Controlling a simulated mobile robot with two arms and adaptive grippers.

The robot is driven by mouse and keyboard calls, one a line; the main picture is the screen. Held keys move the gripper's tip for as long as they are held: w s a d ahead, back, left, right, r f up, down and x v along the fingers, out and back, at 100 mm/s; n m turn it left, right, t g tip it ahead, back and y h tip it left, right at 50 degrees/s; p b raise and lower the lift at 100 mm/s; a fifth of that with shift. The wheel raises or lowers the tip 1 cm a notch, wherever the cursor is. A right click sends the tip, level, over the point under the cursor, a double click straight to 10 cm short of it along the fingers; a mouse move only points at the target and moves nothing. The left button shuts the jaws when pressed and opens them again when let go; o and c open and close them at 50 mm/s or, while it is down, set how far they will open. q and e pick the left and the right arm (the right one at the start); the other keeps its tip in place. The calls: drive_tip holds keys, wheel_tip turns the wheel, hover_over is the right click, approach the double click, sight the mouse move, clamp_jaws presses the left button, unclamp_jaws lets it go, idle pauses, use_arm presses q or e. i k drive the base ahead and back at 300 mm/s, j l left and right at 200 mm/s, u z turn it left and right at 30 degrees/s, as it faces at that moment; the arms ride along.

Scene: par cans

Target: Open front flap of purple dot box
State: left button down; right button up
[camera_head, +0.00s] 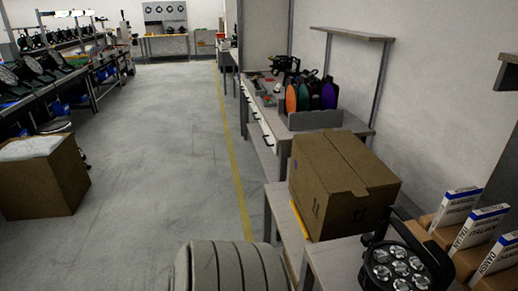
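A brown cardboard box (338,183) stands on a grey table (283,215) to the right of the aisle. Its top looks closed, with a seam running across it between the flaps. A small, faint purple mark (296,163) shows on its left side. Printed dark marks are on its lower sides. Its far sides are hidden.
A black par can (397,267) stands on the near table, close to the box. Labelled booklets (456,205) stand in cardboard boxes at the right. An open box with white filling (40,180) sits on the floor at left. The grey floor aisle (165,150) is clear.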

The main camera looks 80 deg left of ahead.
sight(337, 176)
drive_tip(key=u, duration=1.85)
drive_tip(key=k+j, duration=0.2)
drive_tip(key=k, duration=0.1)
